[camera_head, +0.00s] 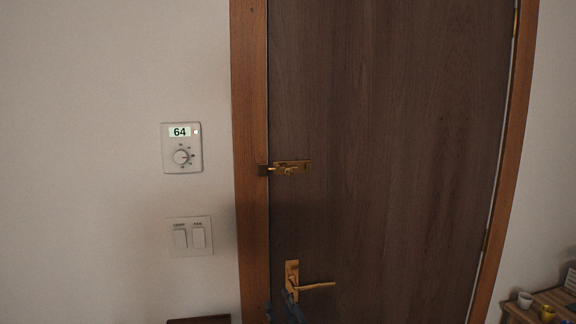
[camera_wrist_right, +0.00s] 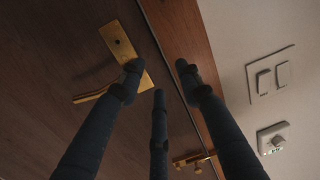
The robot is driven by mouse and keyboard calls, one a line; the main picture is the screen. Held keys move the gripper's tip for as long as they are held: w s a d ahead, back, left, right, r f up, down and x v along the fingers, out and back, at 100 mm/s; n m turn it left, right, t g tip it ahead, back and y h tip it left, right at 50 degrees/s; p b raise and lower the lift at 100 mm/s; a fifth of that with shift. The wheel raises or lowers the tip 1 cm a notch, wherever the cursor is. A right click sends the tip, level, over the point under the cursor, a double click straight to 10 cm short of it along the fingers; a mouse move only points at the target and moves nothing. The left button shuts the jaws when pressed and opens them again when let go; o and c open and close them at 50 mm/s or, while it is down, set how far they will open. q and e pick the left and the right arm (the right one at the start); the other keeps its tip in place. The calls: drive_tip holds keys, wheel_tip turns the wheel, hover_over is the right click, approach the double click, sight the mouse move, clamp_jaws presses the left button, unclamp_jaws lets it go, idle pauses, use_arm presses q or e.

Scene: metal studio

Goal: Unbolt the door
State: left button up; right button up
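The brown wooden door (camera_head: 385,120) is closed in its frame. A brass slide bolt (camera_head: 291,166) is mounted near its left edge, and its rod seems to reach the dark catch (camera_head: 263,170) on the frame. In the right wrist view the bolt (camera_wrist_right: 188,160) is at the bottom, partly behind a finger. My right gripper (camera_head: 286,309) is low in the head view, just under the brass door handle (camera_head: 317,286) and below the bolt. Its dark fingers (camera_wrist_right: 158,74) are spread and empty in the wrist view. My left gripper is not in view.
A thermostat reading 64 (camera_head: 182,148) and a double light switch (camera_head: 190,236) are on the wall left of the door. The door handle sticks out close to my right gripper. A wooden shelf with small cups (camera_head: 525,299) stands at the lower right.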

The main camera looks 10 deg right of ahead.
wheel_tip(320, 180, up, 18)
drive_tip(key=d+r+t, duration=0.1)
drive_tip(key=d+t, duration=0.1)
drive_tip(key=t, duration=0.1)
drive_tip(key=m+t+h+p, duration=0.1)
drive_tip(key=m+t+p, duration=0.1)
approach(289, 172)
drive_tip(key=p+x, duration=0.3)
drive_tip(key=x, duration=0.4)
drive_tip(key=shift+w+r, duration=0.15)
drive_tip(key=shift+w, duration=0.15)
drive_tip(key=shift+x, duration=0.75)
clamp_jaws()
